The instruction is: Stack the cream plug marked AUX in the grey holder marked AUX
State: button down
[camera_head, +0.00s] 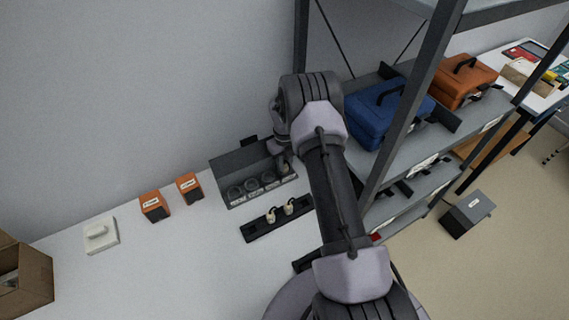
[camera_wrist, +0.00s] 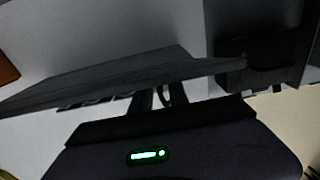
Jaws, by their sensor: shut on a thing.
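The grey holder (camera_head: 233,167) stands on the white table, with a tilted back panel and a row of round sockets above small labels too small to read. My gripper (camera_head: 284,164) is at the right end of this row, partly hidden by my wrist. In the wrist view my gripper (camera_wrist: 154,97) is shut on a small cream plug (camera_wrist: 166,93), mostly hidden by the fingers and a dark panel edge. Its AUX mark does not show. I cannot tell whether the plug is in a socket or above it.
A black strip (camera_head: 254,231) with two cream plugs (camera_head: 271,216) lies in front of the holder. Two orange boxes (camera_head: 154,206), a white block (camera_head: 100,234) and a cardboard box (camera_head: 34,279) are to the left. A metal shelf with a blue case (camera_head: 386,108) stands close on the right.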

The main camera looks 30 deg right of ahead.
jog(key=c, duration=1.3)
grip_release()
notch_tip(320, 180, up, 20)
jog(key=a+r+n+p, duration=0.1)
jog(key=a+n+p, duration=0.2)
jog(key=n, duration=0.1)
jog(key=s+a+r+n+t, duration=0.1)
jog(key=s+a+r+n, duration=0.25)
jog(key=r, duration=0.35)
jog(key=s+a+r+n+t, duration=0.1)
jog(key=s+a+r+n, duration=0.25)
jog(key=r, duration=0.25)
jog(key=s+a+r+n+t+y, duration=0.1)
jog(key=s+a+r+n, duration=0.25)
jog(key=s+n, duration=0.2)
jog(key=s+a+r+n+t, duration=0.1)
jog(key=s+a+r+n, duration=0.2)
jog(key=s+r+n, duration=0.3)
jog(key=s+a+n, duration=0.1)
jog(key=s+n, duration=0.2)
jog(key=s, duration=0.1)
jog(key=s+a+f+n+t, duration=0.1)
jog(key=s+n, duration=0.1)
jog(key=s, duration=0.2)
jog(key=s+a+n+y, duration=0.1)
jog(key=s+n, duration=0.2)
jog(key=s, duration=0.1)
jog(key=shift+s+a+f+n+t, duration=0.2)
jog(key=shift+s+a+n+t, duration=0.05)
jog(key=shift+a+n+t, duration=0.15)
